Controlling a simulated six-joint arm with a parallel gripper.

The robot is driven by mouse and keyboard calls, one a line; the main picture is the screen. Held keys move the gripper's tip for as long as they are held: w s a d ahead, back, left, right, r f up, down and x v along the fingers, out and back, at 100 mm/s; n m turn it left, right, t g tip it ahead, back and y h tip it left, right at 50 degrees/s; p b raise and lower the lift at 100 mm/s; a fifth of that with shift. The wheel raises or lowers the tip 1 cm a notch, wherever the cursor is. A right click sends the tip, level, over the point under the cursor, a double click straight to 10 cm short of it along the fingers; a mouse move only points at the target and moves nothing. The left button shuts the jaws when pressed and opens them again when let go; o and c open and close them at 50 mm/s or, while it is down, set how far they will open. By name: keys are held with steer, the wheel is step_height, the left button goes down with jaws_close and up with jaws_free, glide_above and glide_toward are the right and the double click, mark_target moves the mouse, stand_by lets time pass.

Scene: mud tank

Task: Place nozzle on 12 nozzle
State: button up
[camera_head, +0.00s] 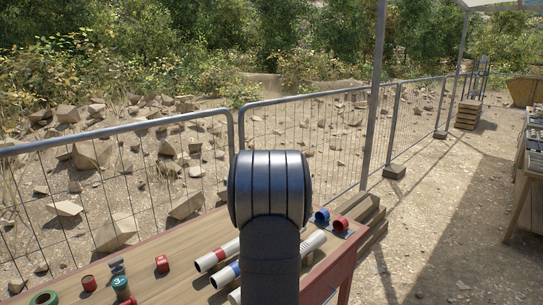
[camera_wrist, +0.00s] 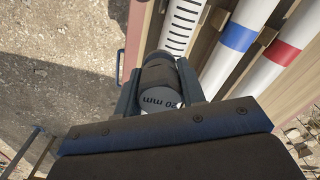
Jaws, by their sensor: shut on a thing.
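My gripper (camera_wrist: 158,76) is shut on a short dark grey cylinder, the nozzle (camera_wrist: 158,98), with small lettering on its pale end face that seems to read "20 mm", upside down. In the wrist view the nozzle sits between the two jaws, above or beside the table's edge; its far end is partly hidden. A white tube with black marks (camera_wrist: 182,28) lies just beyond it. In the head view my gripper and the nozzle are hidden behind my arm. I cannot make out any part marked 12.
White tubes with a blue band (camera_wrist: 237,37) and a red band (camera_wrist: 285,54) lie alongside. Blue (camera_head: 322,215) and red (camera_head: 341,223) pieces sit right. A fence (camera_head: 240,130) stands behind.

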steer(key=s+f+n, duration=0.3)
steer(key=s+f, duration=0.2)
step_height(320, 180, up, 9)
steer(key=a+m, duration=0.3)
steer(key=a, duration=2.4)
steer(key=a+f, duration=0.3)
steer(key=f, duration=0.1)
steer(key=s+a+f, duration=0.1)
steer(key=a+f, duration=0.7)
steer(key=shift+s+a+f, duration=0.15)
steer(key=shift+a+f, duration=0.05)
steer(key=shift+f, duration=0.05)
steer(key=shift+a+f, duration=0.1)
steer(key=shift+f, duration=1.95)
